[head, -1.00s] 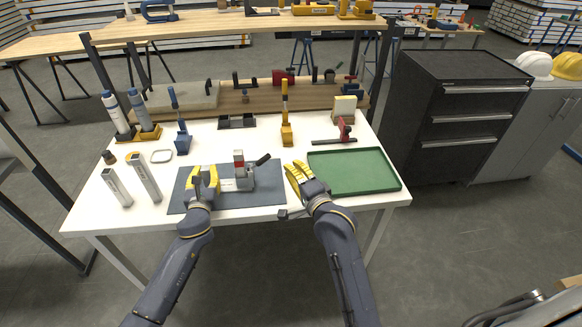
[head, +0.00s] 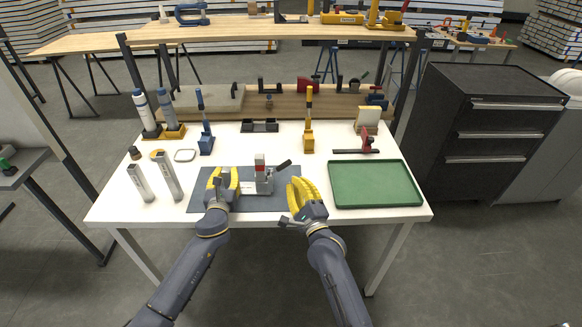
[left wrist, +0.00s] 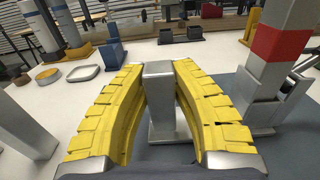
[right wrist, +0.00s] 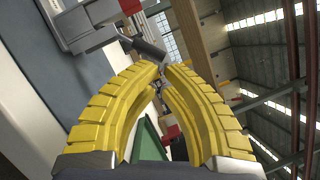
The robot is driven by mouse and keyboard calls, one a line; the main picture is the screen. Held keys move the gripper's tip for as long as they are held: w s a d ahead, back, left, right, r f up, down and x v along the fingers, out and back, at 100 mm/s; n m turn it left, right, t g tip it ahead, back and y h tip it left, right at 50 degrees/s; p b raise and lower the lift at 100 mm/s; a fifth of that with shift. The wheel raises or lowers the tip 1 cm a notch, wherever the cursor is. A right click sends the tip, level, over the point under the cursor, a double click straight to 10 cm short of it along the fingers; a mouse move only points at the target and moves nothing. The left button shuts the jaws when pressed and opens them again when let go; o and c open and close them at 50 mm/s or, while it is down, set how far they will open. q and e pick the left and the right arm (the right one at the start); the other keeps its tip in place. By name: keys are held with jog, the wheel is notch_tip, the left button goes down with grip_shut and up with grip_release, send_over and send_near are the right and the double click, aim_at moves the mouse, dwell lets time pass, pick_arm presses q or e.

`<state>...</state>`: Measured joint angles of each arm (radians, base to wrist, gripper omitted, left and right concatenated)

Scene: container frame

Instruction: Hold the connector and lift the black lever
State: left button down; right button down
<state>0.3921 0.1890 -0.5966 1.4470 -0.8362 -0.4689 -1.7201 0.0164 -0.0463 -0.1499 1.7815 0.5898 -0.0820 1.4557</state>
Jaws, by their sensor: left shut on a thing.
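The grey connector with a red band (head: 262,182) stands upright on the dark mat; its red band shows at the right of the left wrist view (left wrist: 281,43). Its black lever (head: 283,165) sticks out up and to the right; in the right wrist view the dark lever (right wrist: 148,48) lies just past the fingertips. My left gripper (head: 222,179) is shut on a grey metal block (left wrist: 160,105) at the connector's left side. How block and connector join is partly hidden. My right gripper (head: 294,186) is right of the connector, fingertips together (right wrist: 164,70), with nothing visible between them.
A green tray (head: 375,200) lies right of my right gripper. Two grey blocks (head: 168,178) stand at the left of the white table. Blue and yellow upright tools (head: 308,135) and a red clamp (head: 367,142) stand behind. The dark mat (head: 240,205) has free room in front.

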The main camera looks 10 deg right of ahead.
pick_arm(q)
jog(key=shift+r, duration=0.1)
pick_arm(e)
jog(key=f+m+h, duration=0.1)
jog(key=f+m, duration=0.1)
jog(key=m, duration=0.1)
jog(key=f+m+t+h, duration=0.1)
jog(key=f+m, duration=0.1)
jog(key=shift+w+d+f+m, duration=0.1)
jog(key=shift+d+f+m, duration=0.1)
jog(key=shift+m, duration=0.2)
jog(key=shift+h, duration=0.3)
jog(key=shift+x, duration=4.85)
jog(key=shift+s+a+r, duration=0.2)
jog(key=shift+a+r, duration=0.15)
jog(key=shift+r, duration=0.3)
jog(key=shift+s, duration=0.1)
jog(key=v, duration=1)
jog(key=shift+d, duration=0.2)
